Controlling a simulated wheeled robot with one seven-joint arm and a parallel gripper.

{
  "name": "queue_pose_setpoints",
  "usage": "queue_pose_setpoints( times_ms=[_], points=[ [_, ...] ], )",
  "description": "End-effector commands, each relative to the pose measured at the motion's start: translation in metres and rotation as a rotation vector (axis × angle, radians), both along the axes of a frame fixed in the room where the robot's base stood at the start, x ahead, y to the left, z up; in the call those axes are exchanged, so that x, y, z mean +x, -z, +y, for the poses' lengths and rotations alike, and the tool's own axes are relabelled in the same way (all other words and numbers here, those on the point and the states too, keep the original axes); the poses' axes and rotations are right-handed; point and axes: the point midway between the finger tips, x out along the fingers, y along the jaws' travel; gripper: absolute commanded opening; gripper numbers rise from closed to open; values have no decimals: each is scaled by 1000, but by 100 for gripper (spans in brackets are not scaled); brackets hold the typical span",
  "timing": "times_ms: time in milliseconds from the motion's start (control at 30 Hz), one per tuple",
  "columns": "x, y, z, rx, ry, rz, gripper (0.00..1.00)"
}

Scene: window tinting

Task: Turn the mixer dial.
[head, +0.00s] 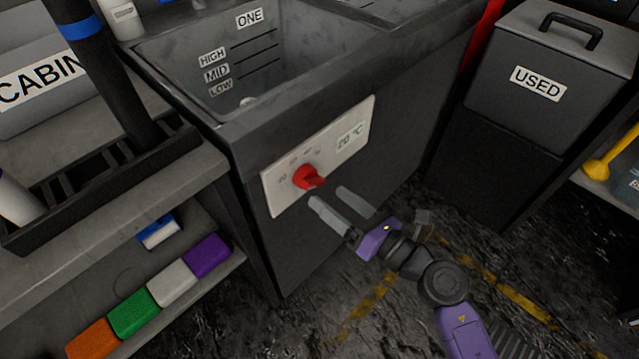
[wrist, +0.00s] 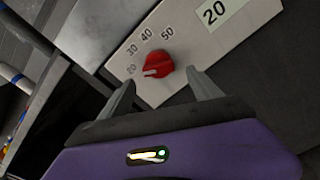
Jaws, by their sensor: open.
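The mixer dial (head: 309,177) is a red knob on a pale panel (head: 276,200) on the front of the dark sink unit. In the wrist view the dial (wrist: 158,64) has a pale pointer mark on the side toward the 20 of its scale, which runs 20, 30, 40, 50. The panel's display (head: 350,137) reads 20 °C. My gripper (head: 333,195) is open and empty, just below and right of the dial in the head view. In the wrist view its fingers (wrist: 163,92) point at the dial, one to each side, apart from it.
The sink basin (head: 262,60), marked ONE with HIGH, MID and LOW lines, is above the panel. A shelf with coloured blocks (head: 134,312) stands at left. A lidded bin marked USED (head: 560,120) stands at right. Floor between is clear.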

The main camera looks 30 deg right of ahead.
Motion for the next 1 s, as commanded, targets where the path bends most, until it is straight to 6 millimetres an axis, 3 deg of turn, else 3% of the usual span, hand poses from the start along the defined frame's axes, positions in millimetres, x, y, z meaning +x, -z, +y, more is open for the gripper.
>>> queue_pose_setpoints(
  times_ms=[300,700,767,1000],
  points=[
    [44,-1,14,3,-1,-2,73],
    [52,-1,17,4,1,0,73],
    [52,-1,17,4,1,0,65],
    [52,-1,17,4,1,0,18]
  ],
)
